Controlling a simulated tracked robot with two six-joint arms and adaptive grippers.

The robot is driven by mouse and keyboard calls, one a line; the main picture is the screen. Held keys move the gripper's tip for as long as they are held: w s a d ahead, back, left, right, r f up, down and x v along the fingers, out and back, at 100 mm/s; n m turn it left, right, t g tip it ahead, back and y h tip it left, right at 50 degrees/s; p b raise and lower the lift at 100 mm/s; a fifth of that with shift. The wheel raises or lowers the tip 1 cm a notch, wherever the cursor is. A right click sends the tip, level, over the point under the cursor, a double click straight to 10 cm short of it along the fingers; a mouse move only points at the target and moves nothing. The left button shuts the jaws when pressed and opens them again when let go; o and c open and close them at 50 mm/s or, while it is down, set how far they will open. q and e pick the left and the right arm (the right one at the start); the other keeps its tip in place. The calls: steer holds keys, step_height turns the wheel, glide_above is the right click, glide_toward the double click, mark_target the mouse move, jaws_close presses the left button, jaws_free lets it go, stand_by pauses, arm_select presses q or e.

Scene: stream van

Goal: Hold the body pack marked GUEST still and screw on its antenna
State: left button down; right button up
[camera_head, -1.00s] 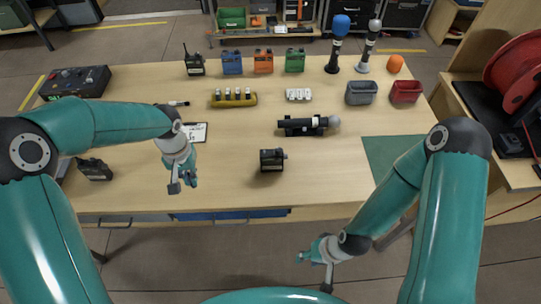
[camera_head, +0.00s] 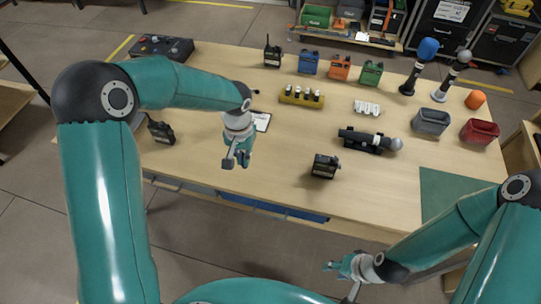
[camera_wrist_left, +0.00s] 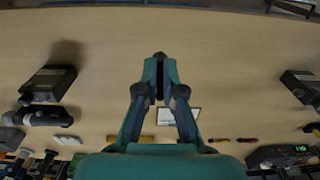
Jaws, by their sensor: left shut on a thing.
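A dark body pack (camera_head: 325,166) stands near the table's front edge, right of my left gripper. It also shows at the left of the left wrist view (camera_wrist_left: 47,83). Another dark pack (camera_head: 161,132) is at the table's left, seen at the right of the wrist view (camera_wrist_left: 303,88). I cannot read GUEST on either. My left gripper (camera_head: 237,160) is above the table, apart from both packs. In the wrist view its fingers are shut on a thin dark piece (camera_wrist_left: 160,80), probably the antenna, mostly hidden. My right gripper (camera_head: 340,276) is open and empty, beyond the table's front edge.
A microphone (camera_head: 368,139) lies in a dark cradle behind the front pack. Grey (camera_head: 431,122) and red (camera_head: 479,132) bins are at the right. Table around the front pack is clear.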

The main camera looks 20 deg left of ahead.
arm_select(q)
steer(key=shift+f+b, duration=0.15)
steer(key=shift+b, duration=0.15)
steer(key=shift+s+a+m, duration=0.1)
steer(key=shift+s+m, duration=0.1)
steer(key=shift+m, duration=0.1)
steer(key=shift+a+r+m, duration=0.2)
steer(key=shift+r+m, duration=0.1)
steer(key=shift+r, duration=0.1)
steer(key=w+d+r+m, duration=0.3)
steer(key=w+d+r, duration=0.15)
steer(key=w, duration=0.35)
steer(key=w+d+r+m, duration=0.1)
steer(key=w+d+m, duration=0.1)
steer(key=d, duration=1.4)
steer(key=shift+w+d+m, duration=0.15)
steer(key=shift+d+m, duration=0.1)
steer(key=shift+m, duration=0.45)
steer(key=shift+f, duration=0.1)
